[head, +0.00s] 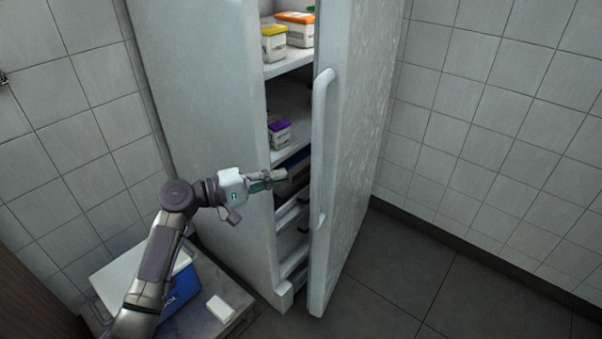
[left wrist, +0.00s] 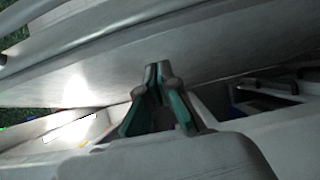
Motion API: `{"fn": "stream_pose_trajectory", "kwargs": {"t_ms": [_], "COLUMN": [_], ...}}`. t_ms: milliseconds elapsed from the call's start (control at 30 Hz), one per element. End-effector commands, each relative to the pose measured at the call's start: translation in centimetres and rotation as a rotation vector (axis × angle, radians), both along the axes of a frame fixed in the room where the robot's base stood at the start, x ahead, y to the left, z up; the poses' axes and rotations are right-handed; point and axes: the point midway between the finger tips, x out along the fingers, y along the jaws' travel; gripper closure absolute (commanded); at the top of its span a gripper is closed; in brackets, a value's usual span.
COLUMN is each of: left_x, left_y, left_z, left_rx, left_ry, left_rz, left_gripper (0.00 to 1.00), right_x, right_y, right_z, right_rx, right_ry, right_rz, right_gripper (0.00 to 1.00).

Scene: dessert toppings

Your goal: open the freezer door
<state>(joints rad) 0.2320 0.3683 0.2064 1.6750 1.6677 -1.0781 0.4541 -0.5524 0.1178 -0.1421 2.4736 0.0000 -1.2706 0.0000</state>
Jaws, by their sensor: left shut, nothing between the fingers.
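The freezer (head: 205,110) is a tall white cabinet, and its door (head: 350,130) stands partly open, swung out to the right. A long vertical handle (head: 320,140) runs down the door's outer face. My left gripper (head: 284,175) is shut and empty, in the gap between the cabinet and the door, left of the handle. In the left wrist view the fingertips (left wrist: 158,68) meet close to the pale inner side of the door (left wrist: 130,50); I cannot tell whether they touch it. My right gripper is not in view.
Tubs with yellow (head: 274,42) and orange (head: 296,28) lids stand on the upper shelf, a purple-lidded tub (head: 279,134) lower. A blue and white cool box (head: 180,280) and a small white box (head: 220,308) sit at lower left. Floor (head: 400,275) right of the door is clear up to the tiled wall.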

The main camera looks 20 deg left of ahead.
Motion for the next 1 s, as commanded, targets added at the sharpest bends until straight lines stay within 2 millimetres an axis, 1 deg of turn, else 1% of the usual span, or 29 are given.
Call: {"fn": "stream_pose_trajectory", "kwargs": {"t_ms": [300, 500, 700, 1000], "left_x": [3.6, 5.5, 6.1, 6.1], "left_y": [-4.3, -6.4, -7.1, -7.2], "left_z": [0.1, 0.1, 0.0, 0.1], "left_rx": [-0.006, -0.005, -0.003, -0.003], "left_ry": [0.000, 0.001, 0.003, 0.003], "left_rz": [0.000, 0.000, 0.002, 0.001], "left_gripper": [1.00, 1.00, 1.00, 1.00], "right_x": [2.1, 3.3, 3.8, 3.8], "right_y": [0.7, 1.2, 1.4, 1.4], "right_z": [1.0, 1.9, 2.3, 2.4], "right_rx": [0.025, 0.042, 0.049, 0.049], "right_ry": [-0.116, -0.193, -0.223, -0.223], "right_rz": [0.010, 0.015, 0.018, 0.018], "right_gripper": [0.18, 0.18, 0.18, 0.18]}}
